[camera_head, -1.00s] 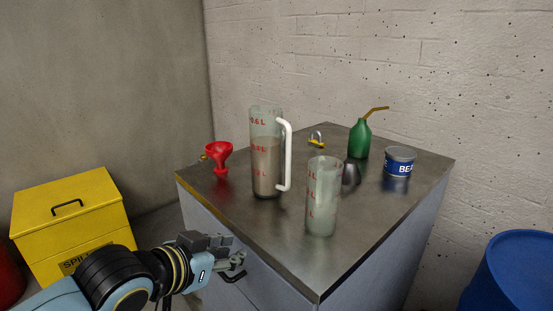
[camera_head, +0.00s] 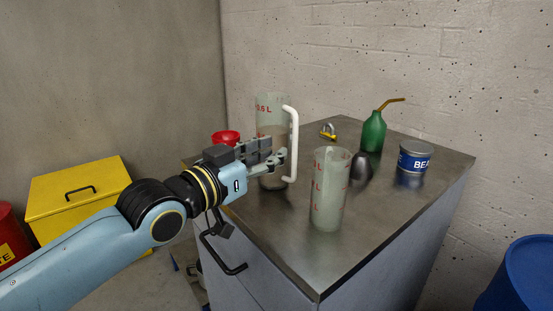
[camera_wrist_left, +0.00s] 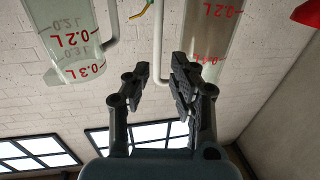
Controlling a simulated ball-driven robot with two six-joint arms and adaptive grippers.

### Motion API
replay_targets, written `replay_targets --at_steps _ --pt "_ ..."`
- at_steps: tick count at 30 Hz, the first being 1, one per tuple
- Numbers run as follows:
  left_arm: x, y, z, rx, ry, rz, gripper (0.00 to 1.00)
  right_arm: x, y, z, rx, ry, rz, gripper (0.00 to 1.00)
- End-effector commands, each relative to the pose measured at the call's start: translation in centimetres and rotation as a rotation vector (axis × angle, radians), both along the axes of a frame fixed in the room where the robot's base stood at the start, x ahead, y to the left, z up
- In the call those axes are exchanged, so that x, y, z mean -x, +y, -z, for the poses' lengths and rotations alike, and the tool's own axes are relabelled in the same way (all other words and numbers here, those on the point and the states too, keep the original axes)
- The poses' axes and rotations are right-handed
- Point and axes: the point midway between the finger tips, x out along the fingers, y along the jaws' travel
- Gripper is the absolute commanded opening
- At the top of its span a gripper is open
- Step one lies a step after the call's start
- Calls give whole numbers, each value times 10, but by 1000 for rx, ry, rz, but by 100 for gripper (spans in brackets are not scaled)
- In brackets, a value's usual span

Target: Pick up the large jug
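The large jug (camera_head: 272,112) is tall and clear, with red litre marks, a murky filling and a white handle (camera_head: 293,145) on its right side. It stands upright on the metal cabinet top. My left gripper (camera_head: 272,158) is in front of its lower body, hiding part of it, with the fingertips near the handle. In the left wrist view, the jug (camera_wrist_left: 212,35) shows upside down at upper right. There the fingers (camera_wrist_left: 158,80) are apart and empty, with the handle (camera_wrist_left: 157,40) seen between them; whether they touch it I cannot tell. My right gripper is out of view.
A shorter clear jug (camera_head: 328,205) stands close by at front right. A red funnel (camera_head: 226,137) is behind my gripper. A dark object (camera_head: 362,168), a green oil can (camera_head: 373,132), a blue tin (camera_head: 413,160) and a padlock (camera_head: 328,131) stand farther back. The cabinet top (camera_head: 385,225) is clear at right.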

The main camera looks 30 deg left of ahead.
Motion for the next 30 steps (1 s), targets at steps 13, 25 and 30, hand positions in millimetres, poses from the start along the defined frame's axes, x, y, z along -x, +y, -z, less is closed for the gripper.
replay_targets --at_steps 13,25,30 --pt "-55 -11 -6 3 -1 -1 23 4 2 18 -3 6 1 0" --pt "-72 -13 -5 0 3 -2 23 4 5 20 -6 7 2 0" --pt "-72 -13 -5 0 3 -2 1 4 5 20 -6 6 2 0"
